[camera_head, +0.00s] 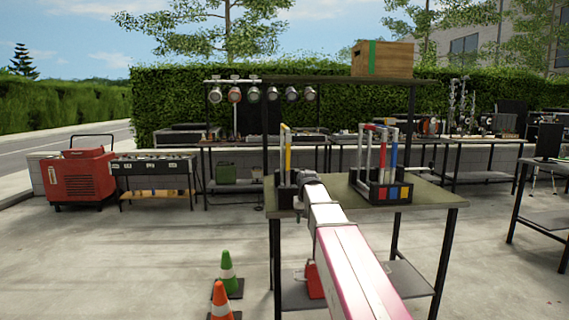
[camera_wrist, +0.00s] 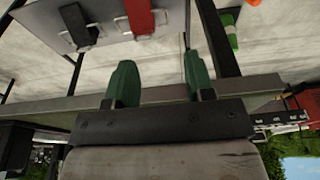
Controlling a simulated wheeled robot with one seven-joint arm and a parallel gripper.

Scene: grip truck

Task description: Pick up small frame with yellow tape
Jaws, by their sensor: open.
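The upright frame with yellow tape (camera_head: 288,151) stands at the left of the near table in the head view. Its foot is in or behind a dark holder, partly hidden by my arm. My arm reaches over the table, and its end is close to this frame. In the wrist view my gripper (camera_wrist: 160,80) has two green fingers wide apart with nothing between them. The yellow-taped frame is not recognisable in the wrist view. I cannot tell how far the fingers are from it.
A dark holder (camera_head: 394,193) with red, blue and yellow squares carries red- and blue-taped frames on the right. The table's upper shelf carries a wooden box (camera_head: 383,59) and hanging lamps (camera_head: 254,94). Green (camera_head: 228,270) and orange (camera_head: 221,302) cones stand at front left.

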